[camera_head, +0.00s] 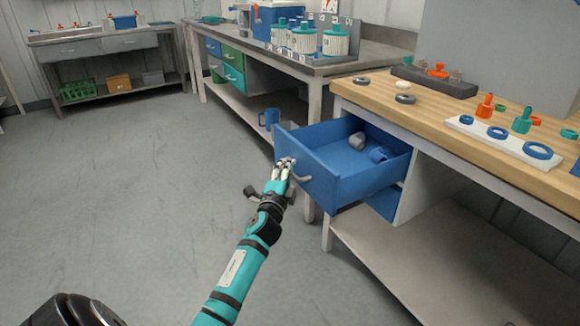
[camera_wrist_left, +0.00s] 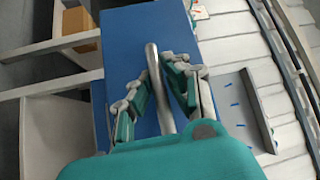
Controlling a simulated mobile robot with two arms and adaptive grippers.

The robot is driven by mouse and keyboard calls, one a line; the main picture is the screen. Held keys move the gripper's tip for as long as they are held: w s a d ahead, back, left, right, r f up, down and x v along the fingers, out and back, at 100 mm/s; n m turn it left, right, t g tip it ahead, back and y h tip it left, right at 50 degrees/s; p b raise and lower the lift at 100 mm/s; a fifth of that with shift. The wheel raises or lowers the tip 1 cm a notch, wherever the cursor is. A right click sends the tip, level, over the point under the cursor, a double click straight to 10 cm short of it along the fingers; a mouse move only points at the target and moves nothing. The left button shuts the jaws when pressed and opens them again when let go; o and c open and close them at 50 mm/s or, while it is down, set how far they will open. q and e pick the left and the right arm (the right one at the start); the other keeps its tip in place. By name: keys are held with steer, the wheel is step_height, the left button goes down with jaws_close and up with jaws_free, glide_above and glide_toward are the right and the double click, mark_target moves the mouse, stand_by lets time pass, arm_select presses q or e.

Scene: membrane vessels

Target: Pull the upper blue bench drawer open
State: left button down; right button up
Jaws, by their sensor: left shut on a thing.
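The upper blue bench drawer (camera_head: 345,180) is pulled well out from under the wooden-topped bench, and a grey part and a blue part lie inside it. Its blue front also shows in the left wrist view (camera_wrist_left: 125,40). My left gripper (camera_head: 285,166) is at the drawer front, shut on the curved metal handle (camera_head: 300,177). In the left wrist view the handle (camera_wrist_left: 156,75) runs between the fingers of the gripper (camera_wrist_left: 168,90). A lower blue drawer (camera_head: 383,204) sits beneath, mostly hidden. My right gripper is not in view.
The wooden bench top (camera_head: 450,105) holds rings, a dark rack (camera_head: 434,80) and a white board (camera_head: 510,143) with coloured fittings. A blue mug (camera_head: 269,119) stands on the lower shelf of the grey bench behind. The grey floor (camera_head: 130,190) on the left is clear.

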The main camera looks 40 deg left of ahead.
arm_select(q)
steer(key=shift+d+f, duration=0.15)
steer(key=shift+f, duration=0.15)
steer(key=c, duration=1.5)
jaws_free()
steer(key=shift+o, duration=0.8)
steer(key=shift+r, duration=0.15)
steer(key=v, duration=1.2)
steer(key=shift+w, duration=0.1)
